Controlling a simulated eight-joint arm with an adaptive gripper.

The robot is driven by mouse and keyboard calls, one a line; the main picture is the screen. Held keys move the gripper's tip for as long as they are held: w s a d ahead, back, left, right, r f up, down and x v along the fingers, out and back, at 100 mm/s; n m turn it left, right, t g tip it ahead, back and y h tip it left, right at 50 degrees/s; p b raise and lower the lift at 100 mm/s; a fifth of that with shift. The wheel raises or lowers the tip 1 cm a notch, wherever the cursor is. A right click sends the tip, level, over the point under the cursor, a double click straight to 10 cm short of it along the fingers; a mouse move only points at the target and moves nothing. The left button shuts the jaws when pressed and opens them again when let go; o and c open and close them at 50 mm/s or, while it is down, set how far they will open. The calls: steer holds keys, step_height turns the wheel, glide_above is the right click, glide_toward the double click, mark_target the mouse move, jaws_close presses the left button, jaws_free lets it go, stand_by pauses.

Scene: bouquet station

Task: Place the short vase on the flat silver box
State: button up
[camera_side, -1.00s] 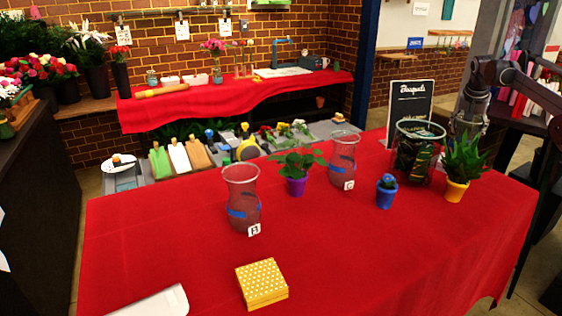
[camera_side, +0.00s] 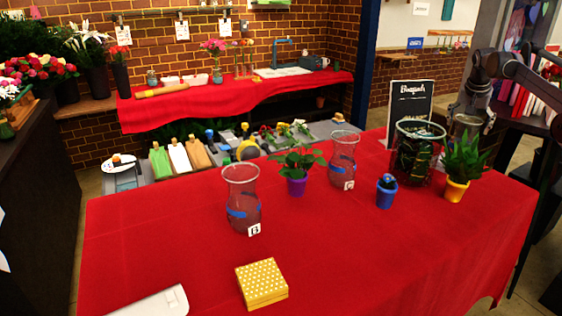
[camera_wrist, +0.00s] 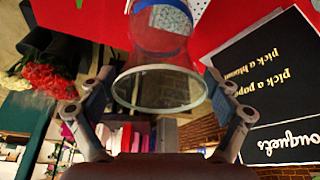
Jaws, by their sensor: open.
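Two clear hourglass-shaped glass vases with blue bands and small white tags stand upright on the red table. The front vase (camera_side: 242,200) is left of centre, and the back vase (camera_side: 343,160) is farther right. I cannot tell from their sizes which is the short one. A flat pale silver-white box (camera_side: 155,302) lies at the near left edge, partly cut off. My gripper (camera_wrist: 160,78) is open, with a glass vase rim (camera_wrist: 160,88) showing between its fingers. In the side view my gripper (camera_side: 470,130) is at the far right, behind the wide glass container and a plant.
A yellow dotted box (camera_side: 262,283) lies near the front. A black sign (camera_side: 410,103) is behind. The front right cloth is clear.

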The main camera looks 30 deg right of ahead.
steer(key=v, duration=1)
steer(key=s+a+f+n+t+y, duration=0.15)
steer(key=a+n, duration=0.25)
steer(key=a, duration=0.8)
steer(key=s+a+f+n+t, duration=0.1)
steer(key=s+a+n+t, duration=0.15)
steer(key=a, duration=1.05)
steer(key=s+a+f+n+y, duration=0.1)
steer(key=s+a+f+n, duration=0.1)
steer(key=s+a+f, duration=0.3)
steer(key=s+a+f+n+t, duration=0.1)
steer(key=s+a+f+n, duration=0.1)
steer(key=s+a+f, duration=0.2)
steer(key=s+a+f+n+y, duration=0.1)
steer(key=s+a+f+n, duration=0.2)
steer(key=s+a+f, duration=0.2)
steer(key=shift+s+a+f+y, duration=0.3)
steer(key=shift+a+f+y, duration=0.05)
steer(key=shift+a+f, duration=0.5)
steer(key=shift+d, duration=0.1)
